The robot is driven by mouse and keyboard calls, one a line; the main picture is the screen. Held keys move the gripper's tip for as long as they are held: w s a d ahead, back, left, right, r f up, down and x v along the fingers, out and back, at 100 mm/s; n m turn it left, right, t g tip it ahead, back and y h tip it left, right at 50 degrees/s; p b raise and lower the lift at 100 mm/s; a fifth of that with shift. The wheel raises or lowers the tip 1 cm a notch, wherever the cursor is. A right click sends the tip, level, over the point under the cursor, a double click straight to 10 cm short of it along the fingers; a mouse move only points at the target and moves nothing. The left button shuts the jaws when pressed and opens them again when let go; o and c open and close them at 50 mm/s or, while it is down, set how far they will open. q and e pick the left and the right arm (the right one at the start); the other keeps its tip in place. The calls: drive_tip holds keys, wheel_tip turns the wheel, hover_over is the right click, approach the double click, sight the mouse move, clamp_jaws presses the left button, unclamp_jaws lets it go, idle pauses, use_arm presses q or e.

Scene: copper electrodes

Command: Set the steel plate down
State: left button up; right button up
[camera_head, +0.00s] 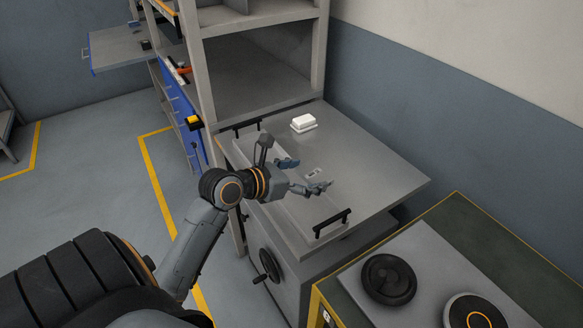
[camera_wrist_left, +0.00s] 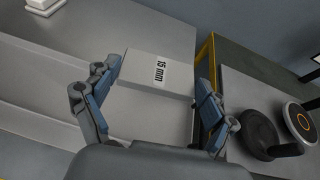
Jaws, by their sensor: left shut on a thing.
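The steel plate is a grey block with a white "15 mm" label. It shows between my left fingers in the wrist view (camera_wrist_left: 145,72) and, small, in the head view (camera_head: 313,172). My left gripper (camera_head: 309,175) is shut on it, with one blue-padded finger at each side; it also shows in the wrist view (camera_wrist_left: 155,98). The plate is over the grey metal worktop (camera_head: 385,180), near a long pale panel with black handles. I cannot tell whether its underside touches the surface. My right gripper is not in view.
A white block (camera_head: 303,122) lies at the back of the worktop. A black handle (camera_head: 332,223) stands up at the front. At the right, a green bench (camera_head: 470,225) carries round black parts (camera_head: 388,278). Shelves (camera_head: 255,70) rise behind. The worktop's right side is clear.

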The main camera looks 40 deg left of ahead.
use_arm(q)
drive_tip(key=s+a+r+m+h+b, duration=0.1)
drive_tip(key=s+a+r+b, duration=0.1)
drive_tip(key=s+a+b, duration=0.35)
drive_tip(key=w+a+f, duration=0.4)
drive_tip(key=w+f, duration=0.1)
drive_tip(key=w+a+f+b, duration=0.1)
drive_tip(key=w+a+f, duration=0.1)
drive_tip(key=w+f, duration=0.1)
drive_tip(key=shift+a+f, duration=0.25)
drive_tip(key=shift+a, duration=0.05)
drive_tip(key=shift+w+a+f, duration=0.35)
drive_tip(key=shift+f, duration=0.3)
wheel_tip(320, 180, down, 3)
drive_tip(key=shift+r+b, duration=0.1)
drive_tip(key=shift+b, duration=0.3)
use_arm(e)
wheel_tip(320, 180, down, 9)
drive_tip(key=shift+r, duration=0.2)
use_arm(q)
drive_tip(key=shift+d+f, duration=0.1)
drive_tip(key=shift+f, duration=0.1)
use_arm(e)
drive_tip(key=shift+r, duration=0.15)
